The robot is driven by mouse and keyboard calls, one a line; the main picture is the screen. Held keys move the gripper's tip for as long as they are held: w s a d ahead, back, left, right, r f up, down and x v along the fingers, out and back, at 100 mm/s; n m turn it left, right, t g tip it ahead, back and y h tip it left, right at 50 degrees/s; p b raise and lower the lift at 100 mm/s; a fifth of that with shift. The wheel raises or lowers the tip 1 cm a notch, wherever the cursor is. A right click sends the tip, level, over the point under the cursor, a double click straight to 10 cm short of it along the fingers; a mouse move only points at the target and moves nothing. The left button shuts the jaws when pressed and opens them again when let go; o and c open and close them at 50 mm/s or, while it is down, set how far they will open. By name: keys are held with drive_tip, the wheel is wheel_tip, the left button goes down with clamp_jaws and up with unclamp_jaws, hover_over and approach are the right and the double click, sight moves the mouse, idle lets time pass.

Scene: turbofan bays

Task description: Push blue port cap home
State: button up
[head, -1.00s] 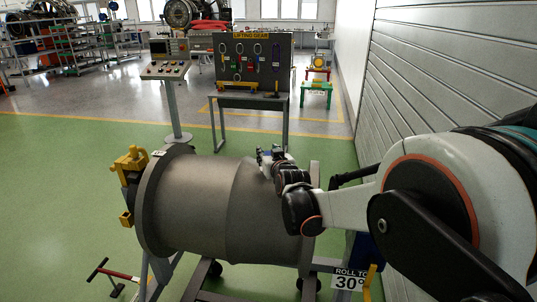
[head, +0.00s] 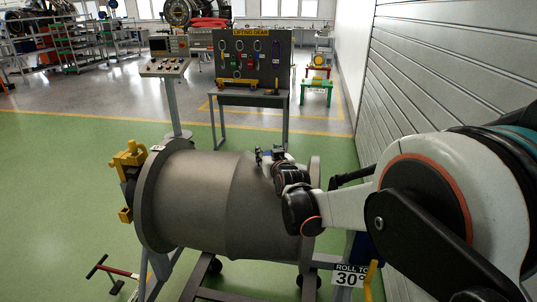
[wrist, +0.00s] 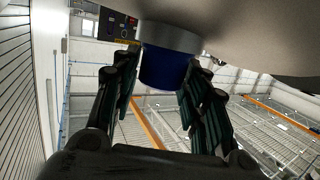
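The blue port cap (wrist: 166,68) sits in a short metal port on the underside of the grey casing as the wrist view shows it. Much of its blue side stands out of the port. My gripper (wrist: 160,88) has its dark fingers spread, one on each side of the cap. The fingertips are close to the cap's sides; I cannot tell whether they touch it. In the head view my gripper (head: 269,155) is at the far upper side of the casing (head: 205,200), where the cap is hidden.
A yellow fixture (head: 128,165) is on the casing's left end. A stand with a "ROLL TO 30°" sign (head: 350,276) supports the casing. A ribbed wall (head: 440,80) runs close on the right. A control console (head: 165,68) and lifting gear board (head: 252,62) stand behind.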

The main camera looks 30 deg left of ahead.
drive_tip(key=shift+o, duration=0.7)
drive_tip(key=v, duration=1.2)
